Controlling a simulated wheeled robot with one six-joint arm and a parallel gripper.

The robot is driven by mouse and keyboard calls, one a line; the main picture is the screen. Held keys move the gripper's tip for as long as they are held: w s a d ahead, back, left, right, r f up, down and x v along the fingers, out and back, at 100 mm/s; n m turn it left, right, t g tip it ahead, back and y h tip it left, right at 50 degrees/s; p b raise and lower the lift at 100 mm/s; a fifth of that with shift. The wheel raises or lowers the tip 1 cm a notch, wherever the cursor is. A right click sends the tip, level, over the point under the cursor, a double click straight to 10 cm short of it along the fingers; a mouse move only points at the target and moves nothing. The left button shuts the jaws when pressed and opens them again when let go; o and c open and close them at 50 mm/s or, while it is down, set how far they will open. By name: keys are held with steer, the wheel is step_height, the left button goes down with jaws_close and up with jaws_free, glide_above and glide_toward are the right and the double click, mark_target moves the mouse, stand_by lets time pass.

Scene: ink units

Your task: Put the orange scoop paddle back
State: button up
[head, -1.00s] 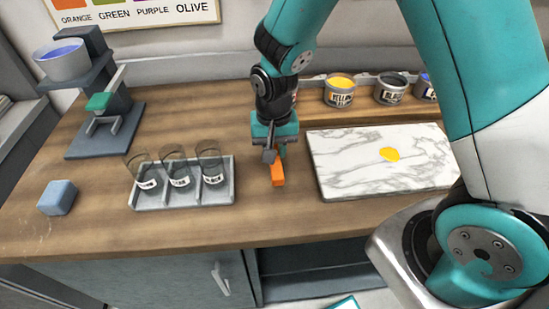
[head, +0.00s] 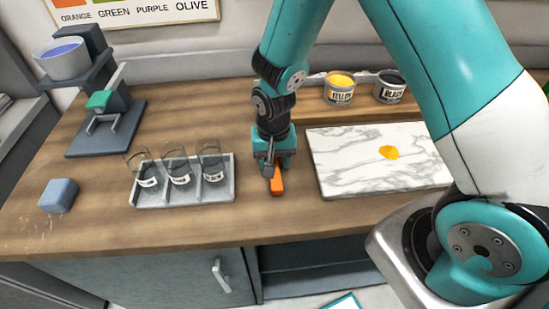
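The orange scoop paddle (head: 277,182) is at my gripper (head: 272,172), between the glass tray and the marble slab in the head view. My gripper points down and appears shut on the paddle's upper part, which the fingers partly hide. The paddle hangs just over or touches the wooden counter; I cannot tell which. A yellow-orange paint blob (head: 389,152) lies on the marble slab (head: 345,178).
A grey tray (head: 150,199) with three labelled glasses stands left of my gripper. A blue block (head: 58,196) and a press-like stand (head: 92,140) are further left. Yellow (head: 340,90) and black (head: 390,88) paint pots stand behind the slab. The counter's front edge is close.

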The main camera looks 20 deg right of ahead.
mark_target(274, 162)
step_height(274, 162, up, 12)
steer(key=b, duration=0.2)
steer(key=s+a+r+n+y, duration=0.2)
steer(key=s+r+n, duration=0.3)
steer(key=s, duration=0.4)
steer(key=s+a+r+n+y, duration=0.2)
steer(key=s+r+n, duration=0.4)
steer(key=s, duration=0.3)
steer(key=shift+s+a+r, duration=0.2)
steer(key=shift+s+r, duration=0.1)
steer(key=shift+r, duration=0.25)
